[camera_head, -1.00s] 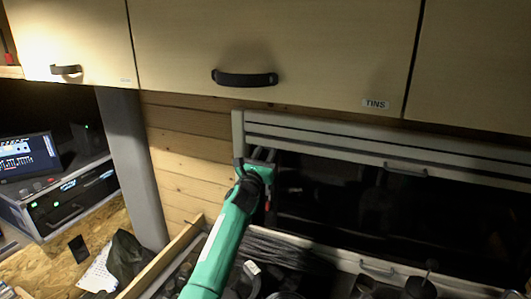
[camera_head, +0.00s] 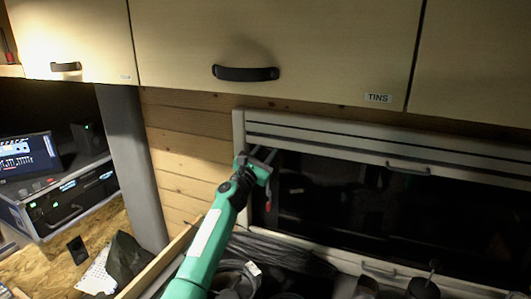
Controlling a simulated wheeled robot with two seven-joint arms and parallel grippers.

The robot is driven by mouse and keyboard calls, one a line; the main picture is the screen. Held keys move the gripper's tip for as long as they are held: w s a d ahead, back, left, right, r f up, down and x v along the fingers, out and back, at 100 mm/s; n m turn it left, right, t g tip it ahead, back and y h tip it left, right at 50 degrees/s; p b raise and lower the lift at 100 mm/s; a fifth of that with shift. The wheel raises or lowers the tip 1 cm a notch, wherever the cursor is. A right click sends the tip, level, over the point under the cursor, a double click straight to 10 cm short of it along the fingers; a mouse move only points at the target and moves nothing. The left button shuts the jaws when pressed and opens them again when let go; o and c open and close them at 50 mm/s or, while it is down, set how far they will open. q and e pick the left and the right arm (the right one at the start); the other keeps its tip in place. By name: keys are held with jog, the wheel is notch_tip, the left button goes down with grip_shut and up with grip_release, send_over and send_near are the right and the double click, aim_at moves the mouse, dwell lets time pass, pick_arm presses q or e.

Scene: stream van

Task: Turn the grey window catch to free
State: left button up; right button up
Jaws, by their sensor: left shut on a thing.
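The window (camera_head: 340,205) has a dark pane and a pale frame (camera_head: 239,128), below the wall cupboards. My left gripper (camera_head: 264,157), on a green arm, is at the left side of the window frame, near its upper corner. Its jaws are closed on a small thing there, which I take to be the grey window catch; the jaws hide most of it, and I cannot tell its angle. A small red detail (camera_head: 268,200) shows just below the gripper. My right gripper is not in view.
Cupboards with dark handles (camera_head: 245,73) and a "TINS" label (camera_head: 378,98) hang above the window. Coiled dark cable (camera_head: 280,250) and other dark items crowd below it. A screen (camera_head: 25,155) and a rack unit (camera_head: 70,198) stand at left.

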pick_arm(q)
jog(key=o, duration=1)
jog(key=v, duration=1.4)
